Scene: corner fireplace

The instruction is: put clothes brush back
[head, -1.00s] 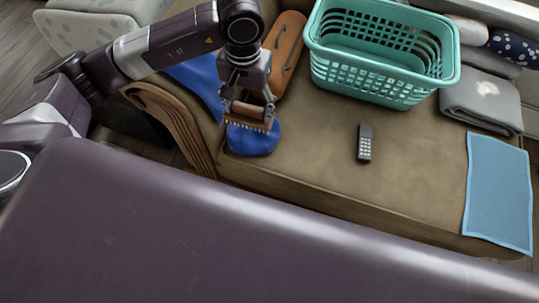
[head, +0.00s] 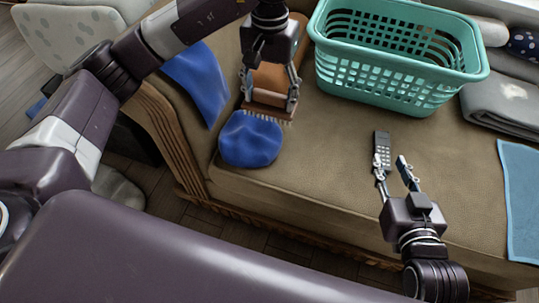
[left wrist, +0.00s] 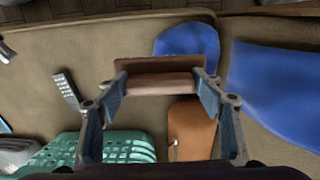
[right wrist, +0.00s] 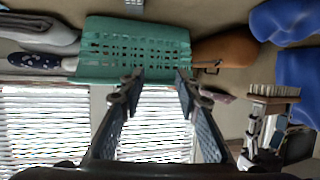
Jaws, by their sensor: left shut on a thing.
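The clothes brush (head: 270,78), a wooden block with pale bristles, is gripped between the fingers of my left gripper (head: 269,92). Its bristles are just behind a rounded blue cloth item (head: 250,139) on the sofa; I cannot tell whether they touch. The brush spans the fingers in the left wrist view (left wrist: 160,84) and its bristles show in the right wrist view (right wrist: 273,90). My right gripper (head: 392,170) is open and empty beside the dark remote (head: 382,150). An orange-brown long item (head: 297,27) lies behind the left gripper, partly hidden; it also shows in the left wrist view (left wrist: 191,130).
A teal basket (head: 400,75) stands at the back of the brown sofa seat (head: 325,165). A blue cloth (head: 200,82) hangs over the left arm. A grey folded cloth (head: 505,105) and light-blue cloth (head: 522,190) lie at right.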

